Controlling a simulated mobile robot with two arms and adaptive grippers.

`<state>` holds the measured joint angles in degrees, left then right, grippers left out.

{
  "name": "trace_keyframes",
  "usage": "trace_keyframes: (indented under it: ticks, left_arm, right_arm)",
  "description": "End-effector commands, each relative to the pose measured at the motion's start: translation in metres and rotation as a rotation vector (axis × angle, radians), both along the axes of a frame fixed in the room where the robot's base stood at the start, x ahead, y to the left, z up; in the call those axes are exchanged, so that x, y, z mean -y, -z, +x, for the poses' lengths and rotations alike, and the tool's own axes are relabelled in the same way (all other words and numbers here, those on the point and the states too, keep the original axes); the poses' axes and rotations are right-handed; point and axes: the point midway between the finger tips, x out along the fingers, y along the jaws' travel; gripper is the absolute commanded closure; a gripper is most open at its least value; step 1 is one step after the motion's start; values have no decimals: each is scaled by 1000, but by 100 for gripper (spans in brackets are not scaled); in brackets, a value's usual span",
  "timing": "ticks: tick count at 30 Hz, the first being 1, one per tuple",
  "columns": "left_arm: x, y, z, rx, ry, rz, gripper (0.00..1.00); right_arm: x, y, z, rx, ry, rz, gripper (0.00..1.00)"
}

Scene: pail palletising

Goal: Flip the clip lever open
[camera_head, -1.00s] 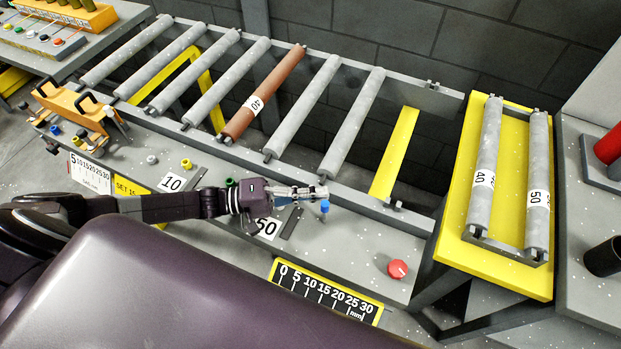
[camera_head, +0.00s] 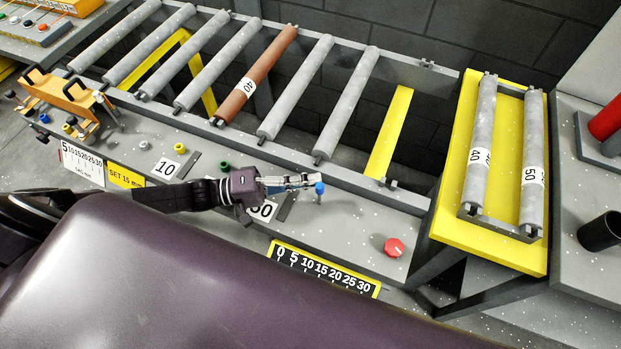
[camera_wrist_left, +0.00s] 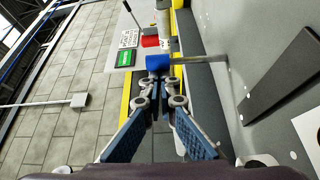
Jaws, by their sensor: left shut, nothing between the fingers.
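A small lever with a blue knob (camera_head: 319,188) stands out from the grey front rail of the roller conveyor. I take it for the clip lever. In the left wrist view the blue knob (camera_wrist_left: 157,63) sits on the end of a thin metal rod that comes from the grey surface at right. My left gripper (camera_head: 312,181) is shut and empty, with its fingertips right at the knob. In the wrist view the fingertips (camera_wrist_left: 165,82) meet just below the knob; I cannot tell whether they touch it. My right gripper is not in view.
A red button (camera_head: 393,247) is on the rail to the right. Green (camera_head: 223,167) and yellow (camera_head: 179,147) knobs stand to the left. A brown roller (camera_head: 255,75) lies among the grey ones. A yellow stand (camera_head: 508,160) holds two rollers at right.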

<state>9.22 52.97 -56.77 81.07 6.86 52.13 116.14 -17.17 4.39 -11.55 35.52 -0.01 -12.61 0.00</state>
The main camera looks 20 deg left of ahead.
Motion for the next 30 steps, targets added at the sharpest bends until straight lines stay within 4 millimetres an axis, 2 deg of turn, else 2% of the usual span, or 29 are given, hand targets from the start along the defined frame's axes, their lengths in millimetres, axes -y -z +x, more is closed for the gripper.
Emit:
trace_keyframes:
  ticks: [12,21,30]
  left_arm:
    - [0,4,-18,203,0,-8,100]
    - [-1,4,-32,197,1,-8,100]
    - [-1,7,-38,198,1,-7,100]
  right_arm:
    - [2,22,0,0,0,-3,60]
    - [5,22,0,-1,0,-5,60]
    - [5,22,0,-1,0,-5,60]
